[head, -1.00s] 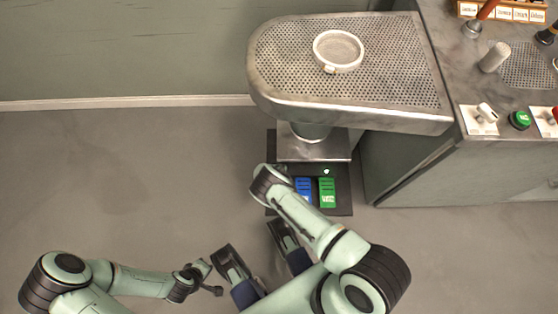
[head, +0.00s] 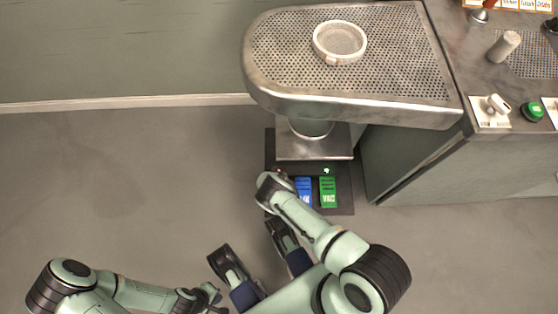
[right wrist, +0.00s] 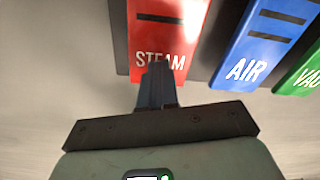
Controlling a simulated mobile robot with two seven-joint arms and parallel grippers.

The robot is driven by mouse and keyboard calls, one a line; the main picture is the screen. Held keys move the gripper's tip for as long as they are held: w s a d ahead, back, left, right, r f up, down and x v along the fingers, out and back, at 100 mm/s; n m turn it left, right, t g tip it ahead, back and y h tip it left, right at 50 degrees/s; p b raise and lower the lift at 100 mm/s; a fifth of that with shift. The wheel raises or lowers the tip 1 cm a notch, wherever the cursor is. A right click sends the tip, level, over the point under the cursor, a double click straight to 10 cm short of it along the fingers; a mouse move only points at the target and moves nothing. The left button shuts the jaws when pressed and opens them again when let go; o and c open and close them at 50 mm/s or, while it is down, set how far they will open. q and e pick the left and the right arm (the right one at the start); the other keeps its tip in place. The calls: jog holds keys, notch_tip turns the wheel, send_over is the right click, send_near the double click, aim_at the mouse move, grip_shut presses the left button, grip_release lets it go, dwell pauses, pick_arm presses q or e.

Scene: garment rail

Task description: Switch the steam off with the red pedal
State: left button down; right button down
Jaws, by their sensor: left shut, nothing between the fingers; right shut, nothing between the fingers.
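The red pedal (right wrist: 165,35), marked STEAM, shows large at the top of the right wrist view. In the head view my right arm hides it. My right gripper (right wrist: 157,72) is shut and empty, its fingertips at the pedal's near edge over the lettering. I cannot tell whether they touch it. In the head view my right wrist covers the gripper. My left gripper (head: 210,294) is low in the head view, well away from the pedals, with nothing in it.
The blue AIR pedal (head: 304,191) and green VAC pedal (head: 328,191) stand close to the right of the red one. The metal pressing table (head: 400,80) overhangs behind them. A cabinet (head: 420,165) stands at right. Floor at left is clear.

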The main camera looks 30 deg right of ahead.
jog(key=shift+f, duration=0.1)
